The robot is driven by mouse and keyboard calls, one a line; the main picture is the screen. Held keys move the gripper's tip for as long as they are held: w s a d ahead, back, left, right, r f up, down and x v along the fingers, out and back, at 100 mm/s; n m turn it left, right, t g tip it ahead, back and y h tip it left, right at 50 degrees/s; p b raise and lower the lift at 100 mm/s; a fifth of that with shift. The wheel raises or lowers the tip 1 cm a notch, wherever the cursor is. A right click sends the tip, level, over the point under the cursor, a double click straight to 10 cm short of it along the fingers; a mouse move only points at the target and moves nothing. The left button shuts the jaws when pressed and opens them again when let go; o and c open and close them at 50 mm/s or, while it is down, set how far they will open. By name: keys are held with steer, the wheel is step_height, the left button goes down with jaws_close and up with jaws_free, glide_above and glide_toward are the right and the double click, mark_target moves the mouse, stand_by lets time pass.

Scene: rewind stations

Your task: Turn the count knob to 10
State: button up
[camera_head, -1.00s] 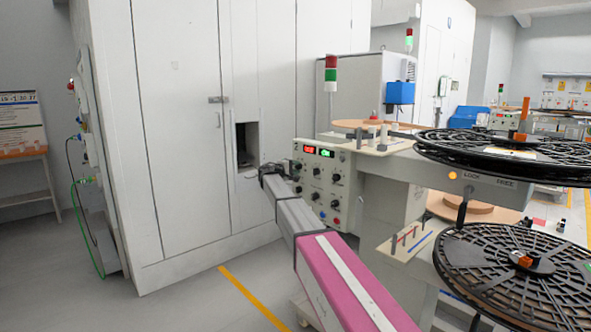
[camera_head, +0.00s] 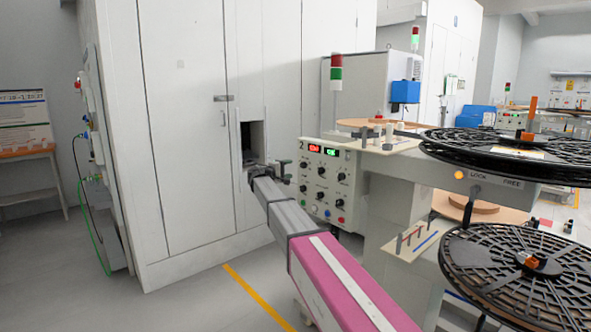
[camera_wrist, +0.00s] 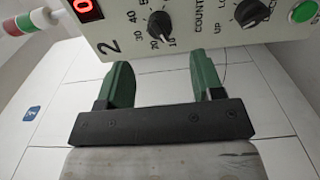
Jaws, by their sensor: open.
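The control panel (camera_head: 325,185) is a pale upright face with red and green displays, several black knobs and coloured buttons. In the wrist view, a black knob (camera_wrist: 160,25) sits by a scale printed 10 to 50, its narrow end down near the 10 and 20 marks. Beside it is the word COUNT, with a second black knob (camera_wrist: 250,12) near UP; I cannot tell which knob the word labels. My gripper (camera_wrist: 163,70) has two green fingers spread apart and empty, short of the scale knob in the picture. It also shows dark at the panel's left edge in the head view (camera_head: 283,168).
A green button (camera_wrist: 303,11) and a red display (camera_wrist: 86,9) are at the panel's upper edges in the wrist view. A large white cabinet (camera_head: 185,120) stands close behind my arm. Black reels (camera_head: 505,265) stand right of the panel.

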steer(key=shift+v, duration=1.55)
steer(key=s+d+f+m+g+y, duration=0.1)
steer(key=s+d+f+g+y, duration=0.1)
steer(key=s+d+f, duration=0.35)
steer(key=s+d+f+m+g+y, duration=0.1)
steer(key=s+d+f+g+y, duration=0.15)
steer(key=s+f, duration=0.6)
steer(key=s+d+f+m+g+y, duration=0.1)
steer(key=s+d+f, duration=0.4)
steer(key=f, duration=0.4)
steer(key=s+f+m+g+y, duration=0.1)
steer(key=s+f+y, duration=0.2)
steer(key=s, duration=0.6)
steer(key=s+f+m+g+y, duration=0.2)
steer(key=s+f, duration=0.4)
steer(key=s, duration=0.3)
steer(key=s+d+f+m+g+y, duration=0.1)
steer(key=s+f+y, duration=0.3)
steer(key=s, duration=0.5)
steer(key=shift+s+f+g, duration=0.35)
steer(key=shift+f+g, duration=0.2)
steer(key=shift+f, duration=0.15)
steer(key=shift+d, duration=0.1)
